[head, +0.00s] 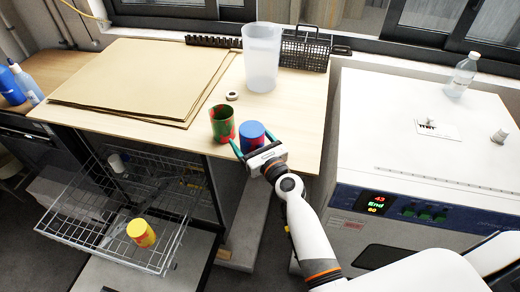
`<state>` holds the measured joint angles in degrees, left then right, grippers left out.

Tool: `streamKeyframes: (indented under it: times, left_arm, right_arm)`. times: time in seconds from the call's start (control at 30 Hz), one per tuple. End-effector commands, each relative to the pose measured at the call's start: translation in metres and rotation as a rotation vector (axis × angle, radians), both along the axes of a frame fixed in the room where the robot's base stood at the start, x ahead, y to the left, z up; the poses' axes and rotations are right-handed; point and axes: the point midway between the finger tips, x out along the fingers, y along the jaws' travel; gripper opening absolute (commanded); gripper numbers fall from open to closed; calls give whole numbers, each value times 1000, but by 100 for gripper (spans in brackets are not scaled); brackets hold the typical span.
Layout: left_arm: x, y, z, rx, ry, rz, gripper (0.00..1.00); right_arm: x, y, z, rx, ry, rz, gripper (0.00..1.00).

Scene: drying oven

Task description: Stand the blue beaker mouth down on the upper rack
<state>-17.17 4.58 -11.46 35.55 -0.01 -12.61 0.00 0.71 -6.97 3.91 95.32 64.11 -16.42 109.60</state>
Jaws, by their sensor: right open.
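The blue beaker (252,131) stands on the wooden table near its front edge, with a little red on its side. Its top looks like a closed blue face, so it seems mouth down. My right gripper (255,143) is open, with its green fingers on either side of the beaker's near part; I cannot tell if they touch it. The upper rack (72,237) is a wire rack pulled out at the lower left. My left gripper is not in view.
A red and green beaker (222,122) stands mouth up close beside the blue one. A yellow beaker (141,233) is on the rack, which has free room. A clear pitcher (262,60), a small ring (232,95) and brown sheets (140,75) are on the table.

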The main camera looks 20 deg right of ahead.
Motion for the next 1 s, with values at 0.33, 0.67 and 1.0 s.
streamKeyframes:
  times: [0.33, 0.67, 1.0]
  left_arm:
    - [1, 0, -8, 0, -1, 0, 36]
    - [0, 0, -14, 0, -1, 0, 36]
    - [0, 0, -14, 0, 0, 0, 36]
  right_arm:
    - [-70, -14, -4, -1, 4, -2, 86]
    - [-108, -21, -1, 1, 1, -1, 86]
    - [-110, -21, 0, 0, 1, -1, 86]
